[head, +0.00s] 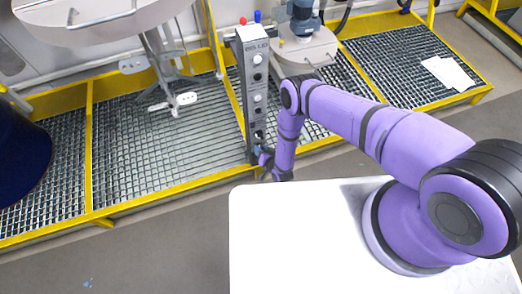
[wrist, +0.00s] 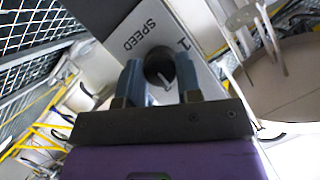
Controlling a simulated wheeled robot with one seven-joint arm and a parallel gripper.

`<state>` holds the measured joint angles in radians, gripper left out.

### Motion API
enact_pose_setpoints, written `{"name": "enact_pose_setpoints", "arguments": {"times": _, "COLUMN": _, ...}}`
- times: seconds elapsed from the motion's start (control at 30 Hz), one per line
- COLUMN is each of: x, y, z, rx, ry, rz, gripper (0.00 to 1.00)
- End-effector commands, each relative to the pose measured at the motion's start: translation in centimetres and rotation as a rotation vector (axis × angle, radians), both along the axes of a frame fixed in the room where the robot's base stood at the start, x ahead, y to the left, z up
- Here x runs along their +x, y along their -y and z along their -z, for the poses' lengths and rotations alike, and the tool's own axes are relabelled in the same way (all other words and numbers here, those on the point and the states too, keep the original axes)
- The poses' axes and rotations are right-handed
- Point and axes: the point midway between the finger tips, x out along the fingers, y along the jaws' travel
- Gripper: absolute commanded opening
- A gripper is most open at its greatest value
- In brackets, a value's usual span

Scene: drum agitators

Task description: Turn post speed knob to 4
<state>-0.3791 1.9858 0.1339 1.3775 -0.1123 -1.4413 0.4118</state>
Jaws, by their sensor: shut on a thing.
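The speed knob (wrist: 158,64) is a dark round knob with a pale pointer line, on a light panel printed "SPEED" and "1". In the wrist view it sits between the two blue-grey fingers of my gripper (wrist: 159,78), which is shut on it. The panel belongs to the grey control post (head: 253,78) in the head view. There my gripper (head: 265,157) is at the low end of the post's front, and the knob is too small and covered to make out. The number at the pointer cannot be read.
Yellow-framed grating (head: 150,150) surrounds the post. A white tabletop (head: 300,235) lies below my arm.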

Motion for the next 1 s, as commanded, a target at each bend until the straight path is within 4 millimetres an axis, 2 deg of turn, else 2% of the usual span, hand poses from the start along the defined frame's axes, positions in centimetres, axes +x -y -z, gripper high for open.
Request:
{"name": "enact_pose_setpoints", "arguments": {"times": 0.5, "x": -0.13, "y": 0.09, "z": 0.25, "rx": 0.432, "ry": -0.127, "rz": -0.004, "gripper": 0.09}}
{"name": "enact_pose_setpoints", "arguments": {"times": 1.0, "x": -0.02, "y": 0.18, "z": 0.25, "rx": 0.614, "ry": -0.178, "rz": -0.001, "gripper": 0.09}}
